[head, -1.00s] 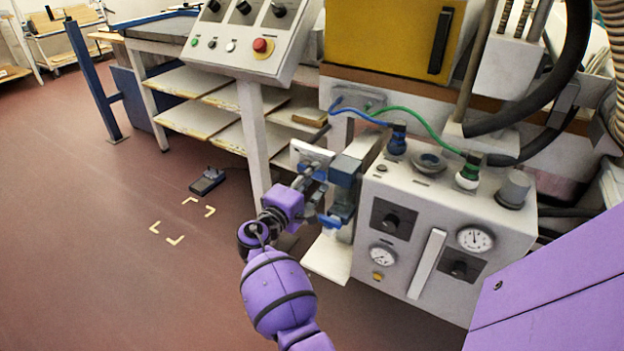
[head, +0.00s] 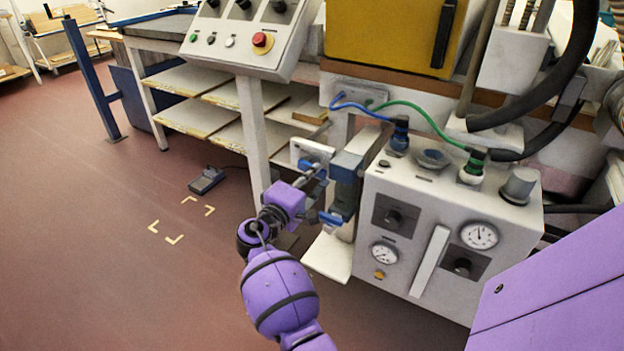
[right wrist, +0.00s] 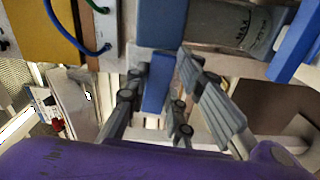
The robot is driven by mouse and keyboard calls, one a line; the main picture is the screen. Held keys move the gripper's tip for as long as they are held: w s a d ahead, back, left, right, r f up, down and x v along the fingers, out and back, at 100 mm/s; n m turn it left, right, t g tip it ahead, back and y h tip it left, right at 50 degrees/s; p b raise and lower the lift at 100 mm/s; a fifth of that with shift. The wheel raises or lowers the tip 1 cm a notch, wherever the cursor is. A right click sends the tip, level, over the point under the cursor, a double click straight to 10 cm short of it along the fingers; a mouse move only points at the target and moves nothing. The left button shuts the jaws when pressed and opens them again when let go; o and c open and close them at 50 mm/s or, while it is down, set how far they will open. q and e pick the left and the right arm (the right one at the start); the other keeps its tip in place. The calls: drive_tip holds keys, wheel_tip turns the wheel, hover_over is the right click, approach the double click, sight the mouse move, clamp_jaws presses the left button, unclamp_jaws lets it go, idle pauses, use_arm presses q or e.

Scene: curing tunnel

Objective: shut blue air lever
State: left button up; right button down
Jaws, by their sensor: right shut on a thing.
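The blue air lever (head: 313,167) is at the left side of the grey air unit, in front of a small white plate (head: 303,147). My right gripper (head: 317,174) reaches up to it from the lower left and is shut on it. In the right wrist view the blue lever (right wrist: 156,85) sits between the grey fingers (right wrist: 158,92). The fingers partly hide it in the head view. A blue-grey block (head: 346,167) is just right of the gripper, with another small blue part (head: 330,218) below. My left gripper is out of view.
A grey control box (head: 408,265) with gauges and knobs stands to the right, with blue and green hoses (head: 430,122) above it. A panel with a red button (head: 262,42) stands above on a post. A foot pedal (head: 206,181) lies on the open floor to the left.

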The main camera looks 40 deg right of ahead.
use_arm(q)
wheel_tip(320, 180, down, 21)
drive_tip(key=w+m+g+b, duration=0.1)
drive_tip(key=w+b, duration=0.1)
drive_tip(key=b, duration=1.8)
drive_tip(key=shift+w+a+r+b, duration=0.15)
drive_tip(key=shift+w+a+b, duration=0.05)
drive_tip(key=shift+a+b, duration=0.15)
use_arm(e)
drive_tip(key=w+a+f+m, duration=0.1)
drive_tip(key=w+f+m, duration=0.3)
drive_tip(key=m, duration=1.3)
drive_tip(key=shift+a, duration=0.4)
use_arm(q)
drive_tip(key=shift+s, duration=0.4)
use_arm(e)
drive_tip(key=shift+w, duration=0.1)
drive_tip(key=c, duration=1.5)
unclamp_jaws()
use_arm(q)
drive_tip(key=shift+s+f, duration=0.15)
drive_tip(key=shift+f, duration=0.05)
